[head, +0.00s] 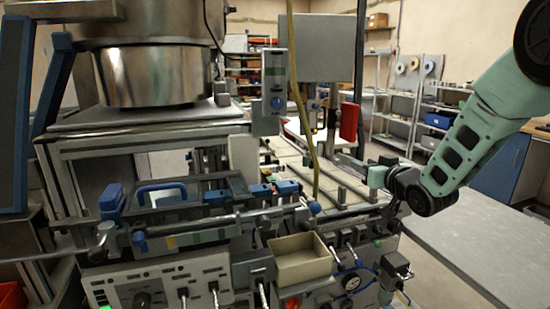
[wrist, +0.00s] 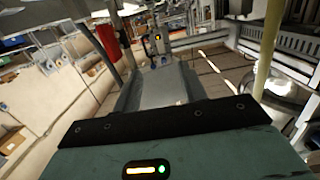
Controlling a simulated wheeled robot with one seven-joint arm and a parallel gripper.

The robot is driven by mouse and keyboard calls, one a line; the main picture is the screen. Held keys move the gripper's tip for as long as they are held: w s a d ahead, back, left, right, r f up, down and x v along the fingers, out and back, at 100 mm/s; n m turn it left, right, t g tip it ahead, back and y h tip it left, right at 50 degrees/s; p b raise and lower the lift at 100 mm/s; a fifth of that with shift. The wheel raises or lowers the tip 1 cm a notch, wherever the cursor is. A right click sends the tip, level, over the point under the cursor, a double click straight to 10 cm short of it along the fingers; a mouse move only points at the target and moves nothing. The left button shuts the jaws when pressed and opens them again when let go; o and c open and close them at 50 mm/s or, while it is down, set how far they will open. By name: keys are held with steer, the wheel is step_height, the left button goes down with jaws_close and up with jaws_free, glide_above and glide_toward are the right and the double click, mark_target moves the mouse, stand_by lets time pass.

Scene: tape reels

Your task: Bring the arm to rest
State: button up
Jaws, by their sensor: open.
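My arm (head: 460,150) reaches in from the right edge in the head view, its pale green link sloping down to a dark wrist joint. My gripper (head: 352,166) points left, over the right part of the machine's top. It is open, and I see nothing held in it. Its fingertips are small here, and I cannot tell whether they touch the machine. In the wrist view, the green gripper housing (wrist: 170,152) with a black strip fills the bottom.
A machine bench with a steel bowl (head: 150,75), a cream open bin (head: 302,262) and a yellowish pole (head: 300,100) stands left of my gripper. A grey tabletop (head: 470,245) at lower right is bare. Shelves with reels (head: 401,68) stand behind.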

steer(key=s+a+f+n+g+h, duration=0.15)
steer(key=s+a+g, duration=0.35)
steer(key=s, duration=0.5)
steer(key=s+a+f+m+g, duration=0.1)
steer(key=s+a+f+g, duration=0.25)
steer(key=s+a, duration=0.45)
steer(key=s+d+f+n+g+h, duration=0.1)
steer(key=s+g, duration=0.3)
steer(key=s, duration=1)
steer(key=s+d+n+g+h, duration=0.1)
steer(key=s+n+g+h, duration=0.1)
steer(key=s, duration=1.1)
steer(key=shift+s+d+f+n+g, duration=0.35)
steer(key=shift+d+f+g, duration=0.05)
steer(key=shift+g, duration=0.45)
